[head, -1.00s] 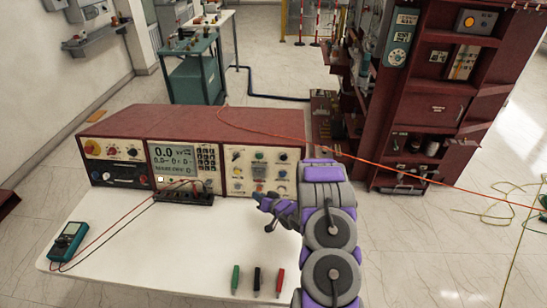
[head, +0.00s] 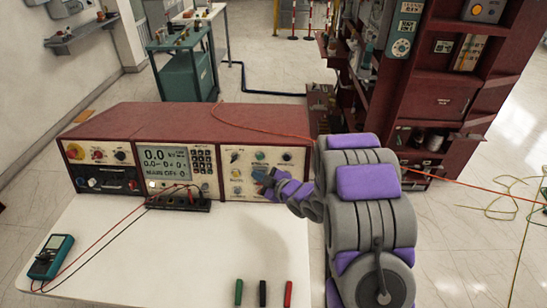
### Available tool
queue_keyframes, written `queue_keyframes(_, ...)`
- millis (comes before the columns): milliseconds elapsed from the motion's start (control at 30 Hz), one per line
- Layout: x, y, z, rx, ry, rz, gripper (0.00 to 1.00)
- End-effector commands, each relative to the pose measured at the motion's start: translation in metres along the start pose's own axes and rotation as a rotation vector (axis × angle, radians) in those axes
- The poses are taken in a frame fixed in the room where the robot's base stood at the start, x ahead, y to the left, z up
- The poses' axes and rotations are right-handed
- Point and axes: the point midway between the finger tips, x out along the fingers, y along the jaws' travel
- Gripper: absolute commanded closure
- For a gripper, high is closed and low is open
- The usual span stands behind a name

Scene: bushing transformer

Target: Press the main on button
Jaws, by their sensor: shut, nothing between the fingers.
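The red test console (head: 190,115) stands along the back of the white table. Its right panel (head: 235,172) carries several knobs and buttons, among them a green one (head: 260,155). The labels are too small to read, so I cannot tell which is the main on button. The screen (head: 163,162) shows 0.0 and a line that looks like "MAIN OFF". My gripper (head: 266,181) is shut and empty, in front of the right panel's lower right part. It hides some controls there. I cannot tell whether its tip touches the panel.
A black terminal block (head: 178,199) with red and black leads sits before the console. A teal multimeter (head: 51,256) lies at left. Green, black and red plugs (head: 263,293) lie at the front. A red cabinet (head: 440,90) stands behind my arm. The table's middle is clear.

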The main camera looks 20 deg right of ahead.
Motion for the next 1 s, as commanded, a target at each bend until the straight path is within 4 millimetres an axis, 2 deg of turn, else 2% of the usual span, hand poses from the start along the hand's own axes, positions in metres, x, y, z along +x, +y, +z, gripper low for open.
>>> queue_keyframes(467, 0.005, 0.004, 0.004, 0.004, -0.001, -0.001, 1.00)
queue_keyframes(1000, 0.050, 0.037, 0.037, 0.001, -0.001, -0.001, 1.00)
